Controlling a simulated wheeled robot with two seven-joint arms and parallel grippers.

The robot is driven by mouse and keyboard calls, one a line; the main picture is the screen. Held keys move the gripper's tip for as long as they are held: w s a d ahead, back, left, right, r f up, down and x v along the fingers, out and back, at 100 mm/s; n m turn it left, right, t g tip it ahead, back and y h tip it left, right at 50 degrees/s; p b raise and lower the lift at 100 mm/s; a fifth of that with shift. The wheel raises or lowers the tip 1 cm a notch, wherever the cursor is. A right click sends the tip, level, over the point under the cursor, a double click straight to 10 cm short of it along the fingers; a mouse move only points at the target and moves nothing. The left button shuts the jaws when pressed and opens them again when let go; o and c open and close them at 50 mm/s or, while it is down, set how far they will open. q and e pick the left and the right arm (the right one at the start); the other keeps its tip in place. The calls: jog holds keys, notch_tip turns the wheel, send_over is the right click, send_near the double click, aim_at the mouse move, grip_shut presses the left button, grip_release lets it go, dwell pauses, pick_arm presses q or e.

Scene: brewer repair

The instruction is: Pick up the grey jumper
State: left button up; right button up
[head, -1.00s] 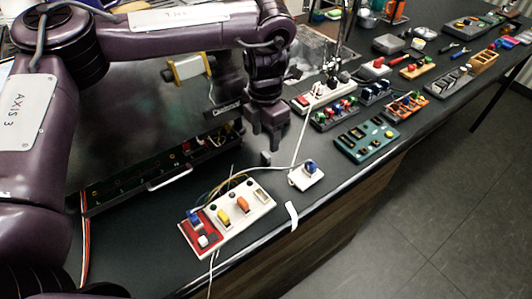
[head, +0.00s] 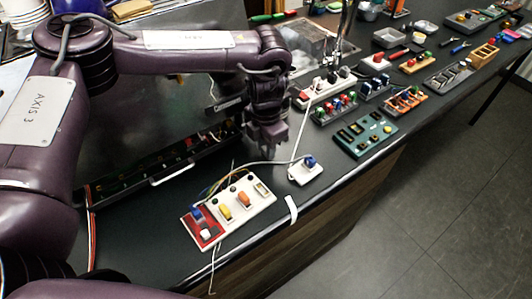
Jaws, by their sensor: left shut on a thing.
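My left gripper (head: 272,148), dark purple-grey, points down at the counter, just right of the open black drawer or tray. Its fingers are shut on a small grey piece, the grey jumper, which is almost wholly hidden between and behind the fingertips. The gripper is low, close to the counter top; I cannot tell whether the jumper still touches it. My right gripper is not in view.
A white and red panel (head: 235,209) with yellow and orange parts lies in front. A white block with a blue knob (head: 304,171) sits right of the gripper, a cable running beside it. A green board (head: 365,136) and several racks stand further right. The tray (head: 160,166) is left.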

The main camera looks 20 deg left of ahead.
pick_arm(q)
jog(key=shift+c, duration=0.6)
jog(key=shift+r, duration=0.1)
